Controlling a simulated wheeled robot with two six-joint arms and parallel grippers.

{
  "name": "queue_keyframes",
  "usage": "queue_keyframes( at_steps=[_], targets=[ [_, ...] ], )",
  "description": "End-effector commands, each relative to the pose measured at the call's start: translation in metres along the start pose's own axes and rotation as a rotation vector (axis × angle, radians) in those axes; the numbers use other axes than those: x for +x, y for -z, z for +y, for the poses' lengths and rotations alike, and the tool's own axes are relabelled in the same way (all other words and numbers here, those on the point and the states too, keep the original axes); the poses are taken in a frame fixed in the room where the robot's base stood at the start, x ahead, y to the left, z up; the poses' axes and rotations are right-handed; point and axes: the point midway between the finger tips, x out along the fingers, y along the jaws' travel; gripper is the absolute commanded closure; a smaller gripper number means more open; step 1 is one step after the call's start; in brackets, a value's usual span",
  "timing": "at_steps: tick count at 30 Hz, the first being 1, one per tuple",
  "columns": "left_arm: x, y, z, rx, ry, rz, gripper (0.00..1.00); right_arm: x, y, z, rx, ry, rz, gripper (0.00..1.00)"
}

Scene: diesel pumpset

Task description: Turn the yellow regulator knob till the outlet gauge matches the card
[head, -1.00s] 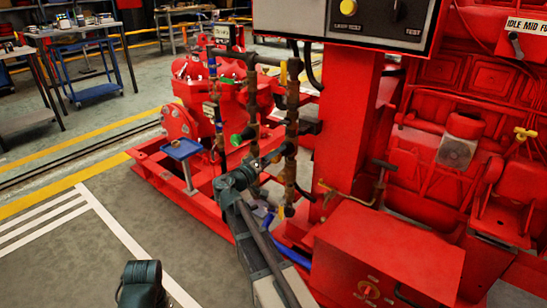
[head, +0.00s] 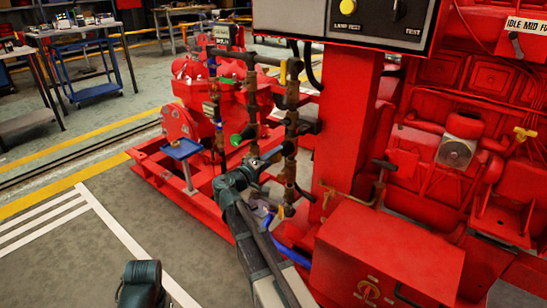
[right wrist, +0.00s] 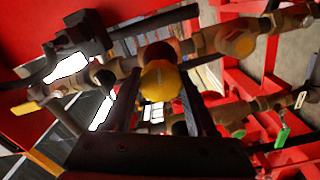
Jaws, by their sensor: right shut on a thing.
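The yellow regulator knob (right wrist: 160,81) shows in the right wrist view on a brass pipe run. My right gripper (right wrist: 161,98) is shut on it, with one dark finger on each side. In the head view my right gripper (head: 262,163) reaches in among the upright pipes beside the red column, and it hides the knob there. I cannot make out the outlet gauge's dial or a card reading in either view.
Brass pipes (head: 291,115) stand close around my right gripper. A green handle (head: 236,140) is just left of them. The red column (head: 346,130) and a red box (head: 385,255) stand to the right.

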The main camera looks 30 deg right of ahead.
Motion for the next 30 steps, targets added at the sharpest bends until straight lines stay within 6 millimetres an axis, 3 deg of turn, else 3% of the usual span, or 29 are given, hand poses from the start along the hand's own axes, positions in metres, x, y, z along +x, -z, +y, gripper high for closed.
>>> queue_keyframes(
  at_steps=[8,9,14,23,26,30],
  targets=[
    [0.0,0.0,0.0,0.0,0.0,0.0,0.6,-0.001,0.0,-0.001,-0.01,0.001,0.0,0.99],
    [0.0,0.0,0.0,0.0,0.0,0.0,0.6,-0.001,0.0,-0.001,-0.009,0.001,0.0,0.41],
    [0.0,0.0,0.0,0.0,0.0,0.0,0.6,0.0,0.0,0.0,-0.009,0.001,0.0,0.13],
    [0.0,0.0,0.0,0.0,0.0,0.0,0.6,-0.001,0.0,0.0,-0.009,0.001,0.0,0.13],
    [0.0,0.0,0.0,0.0,0.0,0.0,0.6,-0.009,0.0,0.0,-0.009,0.001,0.002,0.13],
    [0.0,0.0,0.0,0.0,0.0,0.0,0.6,-0.034,-0.001,0.0,-0.009,0.002,0.004,0.13]
  ],
)
